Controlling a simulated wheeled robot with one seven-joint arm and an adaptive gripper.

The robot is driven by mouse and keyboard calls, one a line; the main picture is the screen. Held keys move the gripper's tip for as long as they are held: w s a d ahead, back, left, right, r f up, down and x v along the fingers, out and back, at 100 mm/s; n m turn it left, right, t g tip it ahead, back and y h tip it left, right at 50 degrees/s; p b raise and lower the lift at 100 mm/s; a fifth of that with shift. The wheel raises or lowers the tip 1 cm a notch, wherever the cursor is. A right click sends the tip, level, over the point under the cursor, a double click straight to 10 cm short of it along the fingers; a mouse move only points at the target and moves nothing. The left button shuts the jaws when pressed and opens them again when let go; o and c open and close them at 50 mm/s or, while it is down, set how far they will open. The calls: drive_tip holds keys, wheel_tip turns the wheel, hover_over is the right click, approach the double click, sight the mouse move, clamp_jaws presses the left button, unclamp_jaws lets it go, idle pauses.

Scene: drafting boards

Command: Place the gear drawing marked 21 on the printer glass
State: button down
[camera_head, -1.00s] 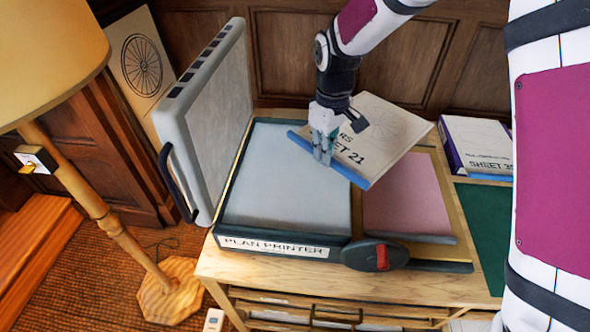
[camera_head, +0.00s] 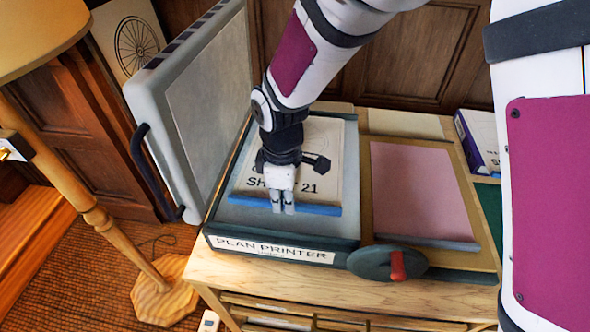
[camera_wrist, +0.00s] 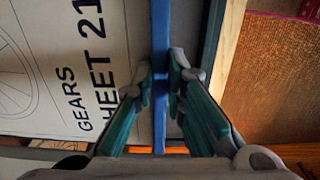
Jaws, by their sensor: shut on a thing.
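The gear drawing marked Sheet 21 (camera_head: 322,150) is a cream sheet with a blue strip (camera_head: 312,209) along its near edge. It is over the printer glass (camera_head: 238,214), inside the dark frame of the plan printer; I cannot tell whether it rests flat on the glass. My gripper (camera_head: 283,208) is shut on the blue strip. In the wrist view, the green-padded fingers (camera_wrist: 160,100) close on the strip (camera_wrist: 160,50), and the sheet (camera_wrist: 80,70) reads "GEARS" and "SHEET 21". My wrist hides part of the drawing. The printer lid (camera_head: 205,110) stands open at the left.
A pink sheet (camera_head: 415,190) lies on a tan board right of the printer. A dark knob with a red handle (camera_head: 388,263) is at the front. Another sheet pack (camera_head: 480,140) lies far right. A lamp (camera_head: 95,215) stands at the left.

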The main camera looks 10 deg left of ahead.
drive_tip(key=shift+f, duration=1.8)
drive_tip(key=c, duration=1.6)
unclamp_jaws()
drive_tip(key=shift+c, duration=0.2)
wheel_tip(320, 180, up, 12)
drive_tip(key=shift+r, duration=0.1)
